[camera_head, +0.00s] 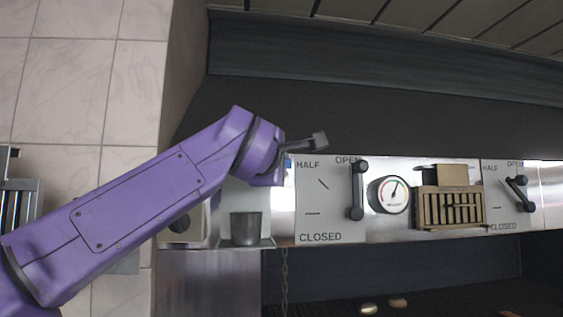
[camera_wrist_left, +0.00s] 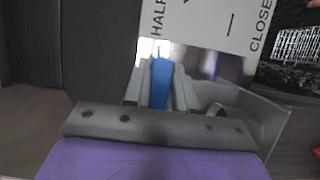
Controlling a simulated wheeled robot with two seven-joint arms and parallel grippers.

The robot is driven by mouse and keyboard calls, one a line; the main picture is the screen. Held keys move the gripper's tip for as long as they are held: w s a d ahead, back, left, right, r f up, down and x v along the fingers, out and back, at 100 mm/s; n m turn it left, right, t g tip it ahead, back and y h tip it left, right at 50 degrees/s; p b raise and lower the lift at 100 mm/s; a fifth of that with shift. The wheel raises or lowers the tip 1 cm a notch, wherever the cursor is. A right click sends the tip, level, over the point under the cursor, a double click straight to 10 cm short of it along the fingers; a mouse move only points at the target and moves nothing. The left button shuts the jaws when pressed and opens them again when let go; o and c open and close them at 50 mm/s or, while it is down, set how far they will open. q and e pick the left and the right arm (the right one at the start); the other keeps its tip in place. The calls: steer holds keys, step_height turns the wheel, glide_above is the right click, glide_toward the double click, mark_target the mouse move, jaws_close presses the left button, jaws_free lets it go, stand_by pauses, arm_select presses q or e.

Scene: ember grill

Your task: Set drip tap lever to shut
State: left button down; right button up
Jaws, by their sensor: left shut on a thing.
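My left arm reaches in from the left in the head view, and its gripper (camera_head: 289,160) is at the left edge of a HALF/OPEN/CLOSED plate. In the left wrist view the gripper (camera_wrist_left: 160,75) is shut on a blue piece, which looks like the drip tap lever (camera_wrist_left: 160,84). Only a speck of blue shows in the head view (camera_head: 287,164); my wrist hides the rest of the tap. I cannot tell the lever's setting. A metal cup (camera_head: 246,229) stands on a small shelf below and left of the gripper. My right gripper is not in view.
The marked plate (camera_head: 328,211) carries a dark handle (camera_head: 357,190) close to the right of my gripper. Further right are a round gauge (camera_head: 394,195), a brass slatted vent (camera_head: 449,208) and a second dark handle (camera_head: 520,193). A chain (camera_head: 284,275) hangs below.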

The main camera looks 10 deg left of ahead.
arm_select(q)
steer(key=shift+a, duration=0.1)
steer(key=c, duration=1.1)
jaws_free()
steer(key=shift+o, duration=0.5)
steer(key=shift+w, duration=0.2)
steer(key=s+a+b, duration=0.1)
steer(key=s+b, duration=0.3)
steer(key=s, duration=0.6)
steer(key=shift+s+b, duration=0.2)
steer(key=shift+b, duration=0.2)
